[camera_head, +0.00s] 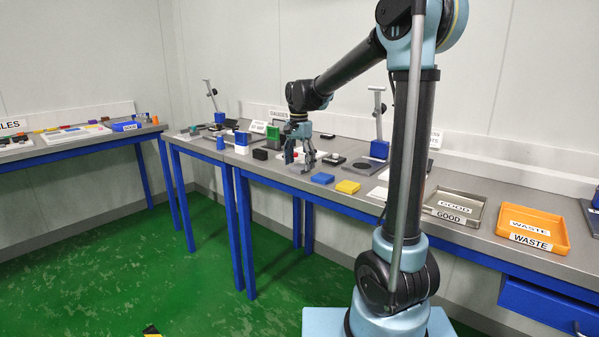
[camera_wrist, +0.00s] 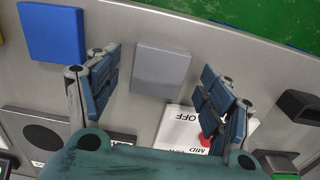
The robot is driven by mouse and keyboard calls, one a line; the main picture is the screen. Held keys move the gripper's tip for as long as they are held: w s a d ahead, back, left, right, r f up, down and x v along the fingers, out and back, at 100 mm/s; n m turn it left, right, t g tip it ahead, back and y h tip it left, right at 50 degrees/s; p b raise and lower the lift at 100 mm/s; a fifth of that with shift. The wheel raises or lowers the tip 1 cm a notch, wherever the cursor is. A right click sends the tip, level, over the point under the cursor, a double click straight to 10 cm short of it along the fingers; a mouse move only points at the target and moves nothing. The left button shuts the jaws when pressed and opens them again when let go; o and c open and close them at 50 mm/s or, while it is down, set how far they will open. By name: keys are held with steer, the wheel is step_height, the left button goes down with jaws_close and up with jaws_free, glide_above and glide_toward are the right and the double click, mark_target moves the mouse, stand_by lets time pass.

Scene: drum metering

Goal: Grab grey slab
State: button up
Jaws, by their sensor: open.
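The grey slab (camera_wrist: 161,72) lies flat on the grey table in the wrist view, between the two spread fingers of my gripper (camera_wrist: 161,66). Bare table shows between the slab and each finger. My gripper is open and empty, pointing down over the table.
A blue slab (camera_wrist: 54,33) lies left of the grey one, and a yellow slab (camera_head: 347,187) lies farther right in the head view. A white OFF/MID panel (camera_wrist: 176,124) is close to the right finger. A black block (camera_wrist: 303,108) stands farther right.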

steer(key=shift+f, duration=0.45)
steer(key=c, duration=1.1)
steer(key=shift+r, duration=0.1)
steer(key=shift+c, duration=0.3)
